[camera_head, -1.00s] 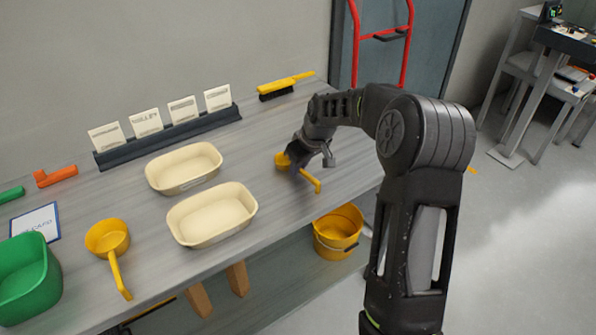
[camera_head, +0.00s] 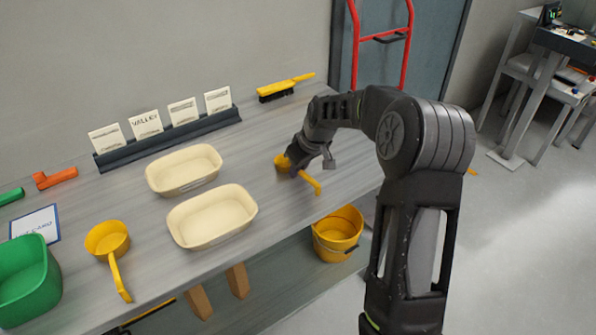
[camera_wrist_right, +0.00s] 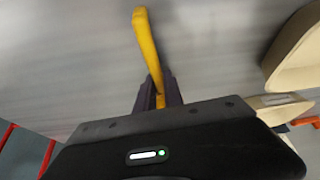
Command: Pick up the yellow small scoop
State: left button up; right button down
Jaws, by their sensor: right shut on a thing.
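The yellow small scoop (camera_head: 282,162) is at the right part of the table, its bowl beside my right gripper (camera_head: 298,172) and its handle sticking out toward the front. In the right wrist view the scoop's yellow handle (camera_wrist_right: 148,45) runs between the two dark fingers of my right gripper (camera_wrist_right: 158,92), which are shut on it. I cannot tell whether the scoop still touches the table. A larger yellow scoop (camera_head: 107,238) lies at the front left of the table. My left gripper is not in view.
Two cream trays (camera_head: 184,190) (camera_head: 212,238) stand left of my right gripper. A card rack (camera_head: 168,138) and a yellow brush (camera_head: 286,86) are at the back. A green bin (camera_head: 28,282) is at the left. A yellow bucket (camera_head: 338,235) is below the table's front edge.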

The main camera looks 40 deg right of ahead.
notch_tip(320, 180, up, 10)
jog(key=shift+r+b, duration=0.1)
jog(key=shift+b, duration=0.2)
dwell(0.8)
